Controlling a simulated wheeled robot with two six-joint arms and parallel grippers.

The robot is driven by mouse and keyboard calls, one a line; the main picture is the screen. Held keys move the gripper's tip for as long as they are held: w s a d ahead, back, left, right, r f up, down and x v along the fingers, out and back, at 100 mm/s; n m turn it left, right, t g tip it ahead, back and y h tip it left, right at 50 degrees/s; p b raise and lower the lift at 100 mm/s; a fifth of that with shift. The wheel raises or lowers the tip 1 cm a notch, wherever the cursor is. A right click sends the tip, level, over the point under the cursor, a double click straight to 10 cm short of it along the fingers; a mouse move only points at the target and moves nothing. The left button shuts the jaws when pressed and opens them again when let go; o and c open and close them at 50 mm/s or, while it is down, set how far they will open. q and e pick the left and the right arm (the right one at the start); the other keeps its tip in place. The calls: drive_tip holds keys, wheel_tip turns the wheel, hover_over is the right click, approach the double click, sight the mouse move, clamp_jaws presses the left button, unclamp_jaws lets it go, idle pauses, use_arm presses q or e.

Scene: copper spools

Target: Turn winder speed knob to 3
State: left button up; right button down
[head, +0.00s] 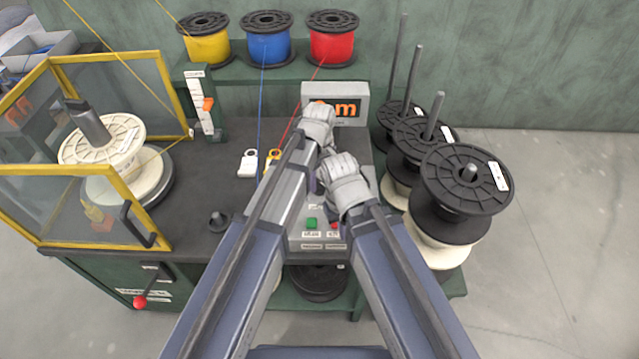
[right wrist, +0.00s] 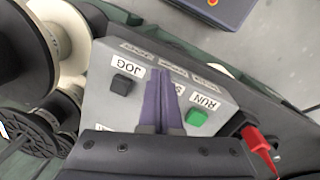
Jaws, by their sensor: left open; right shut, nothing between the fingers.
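The grey control panel (head: 318,243) sits at the front right of the bench, partly under my arms. It carries a green button (head: 311,223) and a red one (head: 335,225). In the right wrist view the panel has a black control (right wrist: 122,84) by the JOG label and the green button (right wrist: 196,118) by RUN. I cannot make out the winder speed knob or its scale. My right gripper (right wrist: 160,80) is shut and empty, its purple fingers over the panel's middle, covering a label. My left gripper (head: 318,123) is open near the counter; its fingertips are hard to see.
A display box (head: 350,104) with orange digits stands behind my left gripper. Black spools (head: 465,180) on posts stand to the right. A yellow-framed guard (head: 160,90) surrounds a white spool at left. Blue and red wires run down from the back spools.

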use_arm(q)
clamp_jaws()
idle(0.3)
idle(0.3)
